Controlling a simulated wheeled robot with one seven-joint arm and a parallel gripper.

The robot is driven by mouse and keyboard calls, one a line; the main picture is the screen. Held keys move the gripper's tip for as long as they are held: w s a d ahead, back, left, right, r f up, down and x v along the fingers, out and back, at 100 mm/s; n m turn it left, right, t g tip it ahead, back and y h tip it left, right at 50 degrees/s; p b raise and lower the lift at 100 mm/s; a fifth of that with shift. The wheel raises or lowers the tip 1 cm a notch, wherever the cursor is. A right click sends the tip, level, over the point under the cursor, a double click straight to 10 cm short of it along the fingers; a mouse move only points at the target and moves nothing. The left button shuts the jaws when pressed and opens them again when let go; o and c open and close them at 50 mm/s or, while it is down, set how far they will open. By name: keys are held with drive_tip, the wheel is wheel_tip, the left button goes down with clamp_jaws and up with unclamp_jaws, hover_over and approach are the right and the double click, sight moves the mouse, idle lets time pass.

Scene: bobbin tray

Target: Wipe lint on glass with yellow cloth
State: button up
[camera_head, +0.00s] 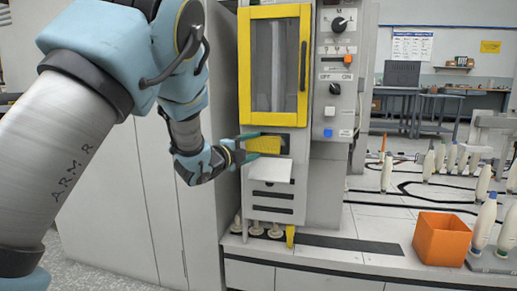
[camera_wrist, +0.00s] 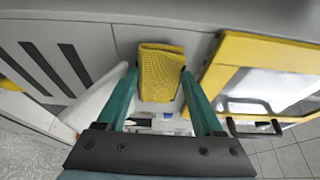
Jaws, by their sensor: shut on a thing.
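My gripper (camera_head: 256,144) is shut on the yellow cloth (camera_head: 266,145), with its green fingers on either side of it. In the wrist view the folded cloth (camera_wrist: 160,72) sits between the two fingertips (camera_wrist: 157,82). The cloth is held in front of the machine's grey face, just below the yellow-framed door; I cannot tell whether it touches the machine. The glass (camera_head: 275,65) is a tall pane inside the yellow frame (camera_head: 244,60), above my gripper in the head view. The door shows at the right in the wrist view (camera_wrist: 232,48). I cannot make out lint on the glass.
A white tray-like ledge (camera_head: 270,169) juts out just below my gripper. A door handle (camera_head: 303,66) stands on the frame's right side. A control panel (camera_head: 337,70) is right of the door. An orange bin (camera_head: 441,239) and several bobbins (camera_head: 484,222) stand on the right worktop.

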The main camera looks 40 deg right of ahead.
sight(270, 145)
drive_tip(key=shift+w+a+f, duration=0.15)
drive_tip(key=shift+w+a, duration=0.15)
drive_tip(key=shift+w, duration=0.2)
drive_tip(key=shift+w+a+f, duration=0.1)
drive_tip(key=shift+w+a, duration=0.2)
drive_tip(key=shift+w, duration=0.2)
drive_tip(key=shift+d+r, duration=0.1)
drive_tip(key=shift+r, duration=0.15)
drive_tip(key=shift+s+d+r+b, duration=0.1)
drive_tip(key=shift+s+d+b, duration=0.25)
drive_tip(key=shift+s+d, duration=0.5)
drive_tip(key=shift+s+d+r+b, duration=0.1)
drive_tip(key=shift+s+d+b, duration=0.35)
drive_tip(key=shift+s, duration=0.65)
drive_tip(key=shift+s+d+b, duration=0.2)
drive_tip(key=shift+s+d, duration=0.6)
drive_tip(key=shift+s, duration=0.15)
drive_tip(key=shift+s+d+b, duration=0.3)
drive_tip(key=shift+s+d, duration=0.15)
drive_tip(key=shift+s, duration=0.25)
drive_tip(key=shift+s+d+b, duration=0.25)
drive_tip(key=shift+s+d, duration=0.15)
drive_tip(key=shift+s, duration=0.3)
drive_tip(key=shift+w, duration=0.1)
